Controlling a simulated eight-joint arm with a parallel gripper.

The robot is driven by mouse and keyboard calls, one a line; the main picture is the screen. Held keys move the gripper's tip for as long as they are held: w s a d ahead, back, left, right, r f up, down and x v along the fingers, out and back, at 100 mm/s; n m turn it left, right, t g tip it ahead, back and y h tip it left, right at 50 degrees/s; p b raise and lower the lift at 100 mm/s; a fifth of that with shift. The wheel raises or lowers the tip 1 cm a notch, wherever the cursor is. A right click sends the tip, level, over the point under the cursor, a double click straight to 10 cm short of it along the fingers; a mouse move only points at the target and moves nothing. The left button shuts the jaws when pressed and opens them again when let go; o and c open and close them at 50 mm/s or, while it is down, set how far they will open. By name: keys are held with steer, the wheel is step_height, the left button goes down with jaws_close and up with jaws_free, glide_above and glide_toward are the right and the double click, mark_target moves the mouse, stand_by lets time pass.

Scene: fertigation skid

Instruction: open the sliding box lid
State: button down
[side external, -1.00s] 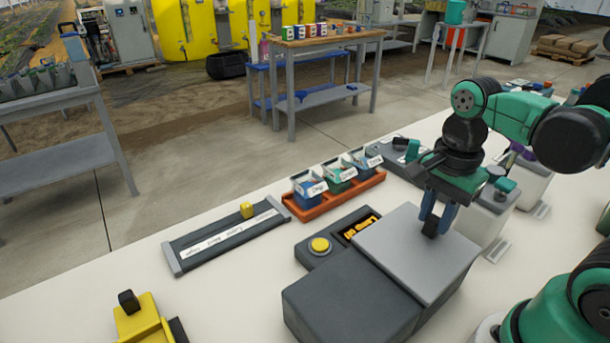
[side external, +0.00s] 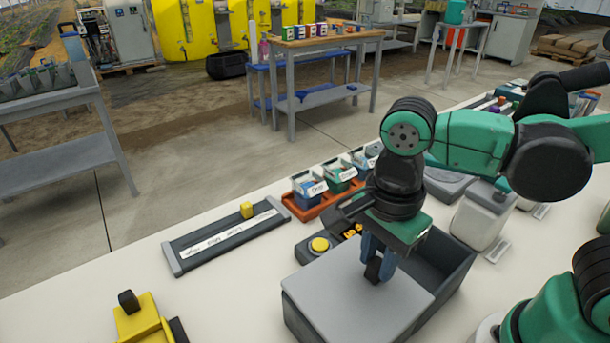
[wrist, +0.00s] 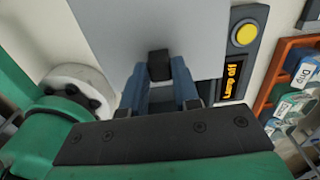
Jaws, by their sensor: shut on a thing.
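The box (side external: 452,270) is dark grey, and its light grey sliding lid (side external: 335,290) lies over the left part. The right part of the box is open and its inside shows dark. My gripper (side external: 374,272) is shut on the lid's small black knob (side external: 371,270), near the lid's right side. In the wrist view the blue fingers close on the knob (wrist: 159,66), with the lid (wrist: 150,28) beyond it. The box's contents cannot be made out.
A yellow button (side external: 319,244) and an amber display reading "Lamp off" (wrist: 230,80) sit beside the box. An orange tray (side external: 311,212) of labelled bins stands behind. A grey slider rail (side external: 225,240) lies left, and a yellow device (side external: 140,320) stands front left. White table is clear between them.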

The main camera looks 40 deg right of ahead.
mark_target(375, 263)
steer(key=shift+a, duration=0.25)
steer(key=c, duration=0.6)
jaws_free()
steer(key=shift+c, duration=0.2)
steer(key=shift+r, duration=0.1)
steer(key=shift+r, duration=2.7)
